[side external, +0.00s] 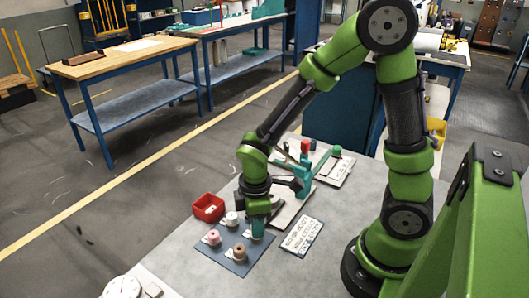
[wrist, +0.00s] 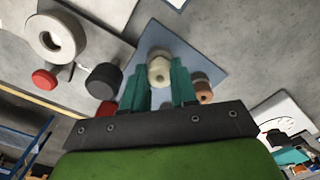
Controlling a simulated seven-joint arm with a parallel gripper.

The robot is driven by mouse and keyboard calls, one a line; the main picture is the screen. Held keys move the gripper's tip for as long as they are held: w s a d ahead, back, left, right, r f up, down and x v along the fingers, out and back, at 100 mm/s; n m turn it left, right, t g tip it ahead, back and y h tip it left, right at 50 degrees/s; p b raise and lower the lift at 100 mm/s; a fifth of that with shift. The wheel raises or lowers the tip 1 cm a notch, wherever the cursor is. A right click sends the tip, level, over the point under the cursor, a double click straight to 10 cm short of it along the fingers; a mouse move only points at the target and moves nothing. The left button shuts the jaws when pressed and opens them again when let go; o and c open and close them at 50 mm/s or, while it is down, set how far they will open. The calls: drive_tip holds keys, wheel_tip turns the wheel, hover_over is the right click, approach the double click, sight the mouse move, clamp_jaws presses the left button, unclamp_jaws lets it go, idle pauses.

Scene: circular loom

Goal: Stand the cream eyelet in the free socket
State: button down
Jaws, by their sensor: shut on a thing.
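My gripper (side external: 257,229) is low over the blue-grey mat (side external: 238,268) at its right corner in the side view. In the wrist view its teal fingers (wrist: 158,88) are closed around the cream eyelet (wrist: 159,68), a pale ringed piece with a hole facing the camera. The mat (wrist: 205,55) shows behind it. In the side view I cannot make out the held eyelet behind the fingers. I cannot tell whether it touches the mat. The free socket cannot be picked out in either view.
A white piece (side external: 232,218), a pink piece (side external: 213,238) and a brown piece (side external: 239,253) stand on the mat. A red bin (side external: 208,208) is to its left, a printed card (side external: 301,238) to its right. A teal stand (side external: 301,180) is behind my gripper.

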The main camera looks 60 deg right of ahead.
drive_tip(key=shift+f, duration=0.1)
drive_tip(key=shift+f, duration=0.25)
drive_tip(key=c, duration=0.8)
unclamp_jaws()
drive_tip(key=shift+w+r, duration=0.1)
drive_tip(key=shift+r, duration=0.45)
wheel_tip(320, 180, up, 16)
drive_tip(key=shift+f, duration=0.1)
